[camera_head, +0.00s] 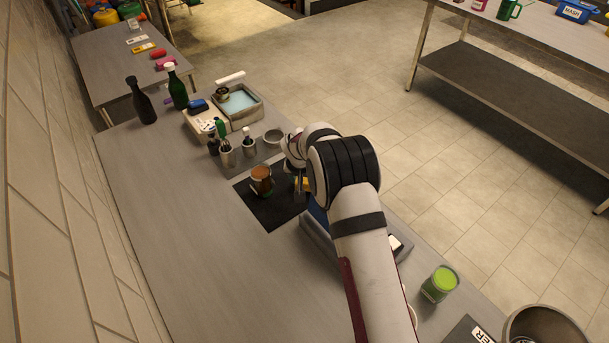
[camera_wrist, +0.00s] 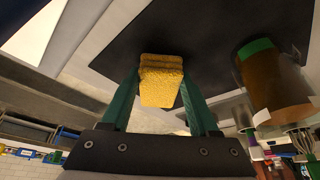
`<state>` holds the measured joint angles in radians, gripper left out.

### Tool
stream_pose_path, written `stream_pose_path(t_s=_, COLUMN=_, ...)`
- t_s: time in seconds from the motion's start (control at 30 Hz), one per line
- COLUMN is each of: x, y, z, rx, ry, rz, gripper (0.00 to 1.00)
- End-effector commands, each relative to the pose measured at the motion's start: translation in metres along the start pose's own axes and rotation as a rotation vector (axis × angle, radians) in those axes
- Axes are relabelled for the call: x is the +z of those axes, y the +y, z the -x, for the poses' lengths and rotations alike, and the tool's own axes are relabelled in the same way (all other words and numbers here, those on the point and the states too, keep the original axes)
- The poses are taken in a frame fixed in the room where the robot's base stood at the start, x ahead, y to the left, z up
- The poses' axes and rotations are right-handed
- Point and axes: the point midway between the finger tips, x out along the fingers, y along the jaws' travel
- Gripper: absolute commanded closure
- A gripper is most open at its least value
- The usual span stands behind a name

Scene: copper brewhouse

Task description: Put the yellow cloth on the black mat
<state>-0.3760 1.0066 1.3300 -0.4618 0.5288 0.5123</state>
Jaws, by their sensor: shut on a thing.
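The yellow cloth (camera_wrist: 160,78) looks like a small folded block and sits between the two green fingers of my gripper (camera_wrist: 160,88) in the wrist view. My gripper is shut on it. In the head view only a small yellow bit of the cloth (camera_head: 304,184) shows beside my gripper (camera_head: 300,182); my arm hides part of this area. The black mat (camera_head: 268,214) lies flat on the grey counter. The cloth is at the mat's right side, and the mat (camera_wrist: 215,38) fills much of the wrist view behind it. I cannot tell whether they touch.
A brown cup (camera_head: 261,181) stands on the mat, left of my gripper. A grey tray (camera_head: 318,243) is partly under my arm. The counter left of the mat is clear.

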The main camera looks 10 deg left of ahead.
Motion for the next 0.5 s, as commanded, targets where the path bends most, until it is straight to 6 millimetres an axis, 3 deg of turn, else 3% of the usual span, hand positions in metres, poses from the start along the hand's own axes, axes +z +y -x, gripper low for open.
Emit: stream_pose_path(t_s=0.5, x=0.0013, y=0.0000, z=-0.0034, rx=0.000, ry=0.000, rz=0.000, gripper=1.00)
